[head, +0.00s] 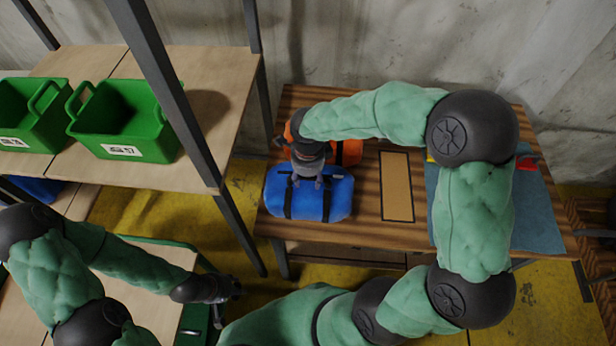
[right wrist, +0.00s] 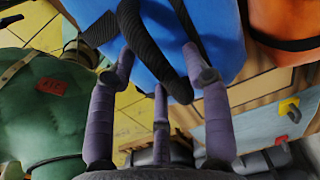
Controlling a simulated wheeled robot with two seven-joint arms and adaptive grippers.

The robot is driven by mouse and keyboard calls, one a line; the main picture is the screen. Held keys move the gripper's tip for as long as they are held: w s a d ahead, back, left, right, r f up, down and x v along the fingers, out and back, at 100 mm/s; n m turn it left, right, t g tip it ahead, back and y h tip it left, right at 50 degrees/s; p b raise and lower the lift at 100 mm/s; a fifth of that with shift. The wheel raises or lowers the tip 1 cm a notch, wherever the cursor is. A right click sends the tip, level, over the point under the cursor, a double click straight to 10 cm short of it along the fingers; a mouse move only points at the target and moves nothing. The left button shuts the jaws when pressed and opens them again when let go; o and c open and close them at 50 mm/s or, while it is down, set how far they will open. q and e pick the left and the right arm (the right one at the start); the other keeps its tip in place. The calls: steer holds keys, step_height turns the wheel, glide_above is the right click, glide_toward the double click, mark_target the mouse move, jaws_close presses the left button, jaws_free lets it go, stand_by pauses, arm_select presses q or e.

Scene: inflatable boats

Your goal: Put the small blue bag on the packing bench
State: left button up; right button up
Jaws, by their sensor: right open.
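The small blue bag (head: 338,198), with black straps, lies on the striped wooden bench (head: 400,236) near its left end. My right gripper (head: 306,182) is over the top of the bag, with its fingers pointing at it. In the right wrist view the blue bag (right wrist: 215,30) fills the top, and its black handle (right wrist: 148,45) runs between the spread fingers of my right gripper (right wrist: 158,66). The fingers are open; I cannot tell whether they touch the handle. My left gripper (head: 222,290) is low at the left, apart from the bag; its fingers are too small to read.
An orange bag (head: 347,152) lies just behind the blue one, partly hidden by my right arm. A tan panel (head: 397,186) and a blue-grey mat (head: 538,215) are to the right. Green crates (head: 125,118) stand on a shelf with dark posts (head: 165,90) at the left.

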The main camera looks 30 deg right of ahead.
mark_target(308, 188)
step_height(308, 188, up, 11)
steer(key=p, duration=0.2)
steer(key=shift+s+a+r, duration=0.15)
steer(key=shift+s+r, duration=0.05)
steer(key=shift+s, duration=0.05)
